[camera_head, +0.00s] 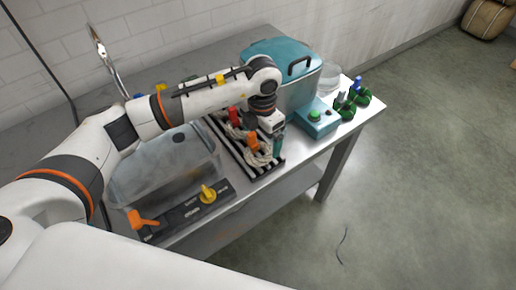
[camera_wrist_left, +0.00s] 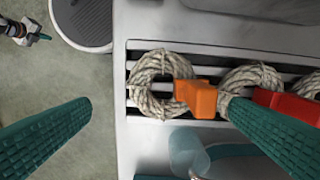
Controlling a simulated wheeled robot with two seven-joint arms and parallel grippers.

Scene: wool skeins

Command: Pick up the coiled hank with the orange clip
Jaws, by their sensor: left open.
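The coiled hank with the orange clip (camera_head: 259,158) is a pale, rope-like ring at the near end of a slatted black rack. In the left wrist view the hank (camera_wrist_left: 137,92) lies on the slats, its orange clip (camera_wrist_left: 197,98) on its right side. My left gripper (camera_head: 279,145) is open just above that end of the rack. In the left wrist view its teal fingers (camera_wrist_left: 160,106) stand wide apart, with the hank between them and apparently clear of both. The right finger hides part of the neighbouring hank.
A hank with a red clip (camera_wrist_left: 290,105) lies close beside it. A clear basin (camera_head: 150,180) is left of the rack.

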